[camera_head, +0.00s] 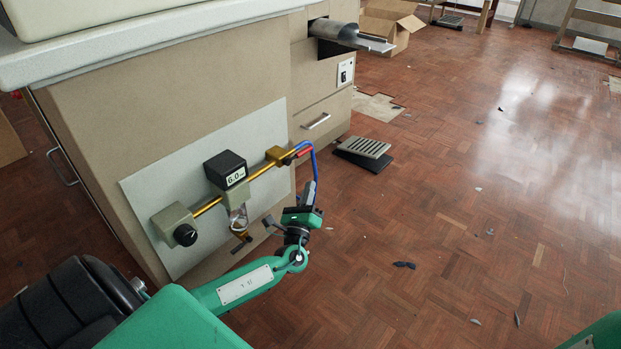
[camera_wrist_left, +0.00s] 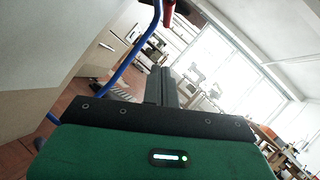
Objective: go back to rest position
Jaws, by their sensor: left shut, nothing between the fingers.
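My left gripper (camera_head: 307,191) is at the end of the green arm coming in from the lower left, in front of the beige cabinet. In the left wrist view its dark fingers (camera_wrist_left: 162,86) are together with nothing between them. The station is a grey panel (camera_head: 150,190) with a brass rod, a knob box (camera_head: 178,226) and a black display (camera_head: 227,170) reading about 6.0. A blue hose (camera_head: 314,160) hangs from a red fitting (camera_head: 302,147) close to the gripper; it also passes left of the fingers in the wrist view (camera_wrist_left: 125,65). My right gripper is out of view.
A white worktop (camera_head: 150,40) overhangs the cabinet. A drawer with a handle (camera_head: 317,121), a metal chute (camera_head: 350,36) and a grated pedal (camera_head: 364,148) lie beyond the panel. A cardboard box (camera_head: 393,25) stands at the back. The wooden floor to the right is mostly open.

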